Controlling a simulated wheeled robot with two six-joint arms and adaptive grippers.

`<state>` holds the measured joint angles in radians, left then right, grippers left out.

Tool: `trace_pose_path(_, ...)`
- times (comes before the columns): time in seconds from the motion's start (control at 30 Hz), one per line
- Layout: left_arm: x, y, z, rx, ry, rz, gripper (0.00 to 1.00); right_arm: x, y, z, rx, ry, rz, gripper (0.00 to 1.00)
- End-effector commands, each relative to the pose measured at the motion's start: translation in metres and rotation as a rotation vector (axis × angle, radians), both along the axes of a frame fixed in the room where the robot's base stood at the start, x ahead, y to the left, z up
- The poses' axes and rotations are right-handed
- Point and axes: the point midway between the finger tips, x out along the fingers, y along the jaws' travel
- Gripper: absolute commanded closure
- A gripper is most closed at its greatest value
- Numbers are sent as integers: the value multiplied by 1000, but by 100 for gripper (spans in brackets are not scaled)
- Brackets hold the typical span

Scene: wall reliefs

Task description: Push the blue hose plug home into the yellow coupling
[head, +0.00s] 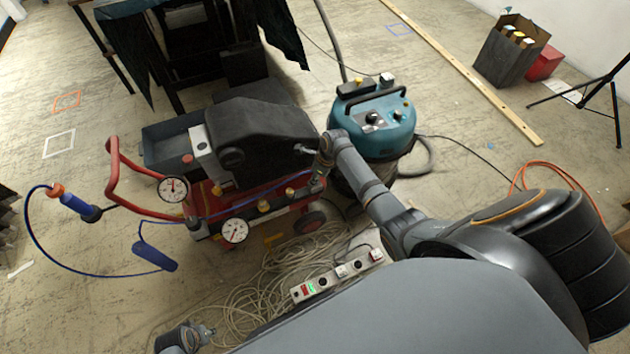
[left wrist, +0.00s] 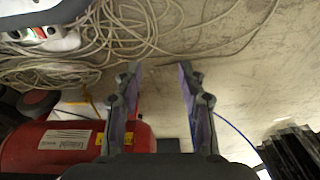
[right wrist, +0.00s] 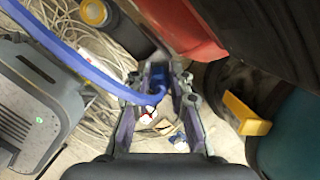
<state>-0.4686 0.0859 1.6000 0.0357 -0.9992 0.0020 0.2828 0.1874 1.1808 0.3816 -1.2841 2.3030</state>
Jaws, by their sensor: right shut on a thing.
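My right gripper (head: 318,165) is at the near right side of the red compressor, beside the teal vacuum. In the right wrist view the right gripper (right wrist: 160,82) is shut on the blue hose plug (right wrist: 156,78), with the blue hose (right wrist: 62,48) running off to the upper left. In the right wrist view a yellow part (right wrist: 247,115) shows right of the fingers, apart from the plug. I cannot tell whether it is the yellow coupling. My left gripper (left wrist: 160,75) is open and empty above the floor; it also shows at the head view's bottom edge (head: 203,333).
The red compressor (head: 285,220) has gauges and a red handle. The teal vacuum (head: 375,120) stands close to my right arm. Loose beige cable (head: 265,285) and a power strip (head: 338,277) lie in front.

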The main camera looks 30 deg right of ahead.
Motion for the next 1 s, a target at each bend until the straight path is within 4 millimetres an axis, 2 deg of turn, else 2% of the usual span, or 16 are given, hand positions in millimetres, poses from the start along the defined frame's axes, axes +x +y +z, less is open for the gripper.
trace_pose_path(0.47,2,0,1,1,-10,0,60,0,0,6,0,0,0,100)
trace_pose_path(0.57,-8,5,-14,7,2,1,60,0,0,16,0,-2,1,100)
trace_pose_path(0.7,-21,12,-32,18,-2,2,60,1,2,38,2,-2,1,100)
trace_pose_path(0.8,-38,18,-50,28,-5,2,60,2,21,59,5,-3,2,100)
trace_pose_path(0.93,-60,23,-61,33,-5,0,60,4,49,94,5,-3,2,100)
trace_pose_path(1.0,-67,23,-65,33,-3,0,60,4,68,102,7,-1,1,100)
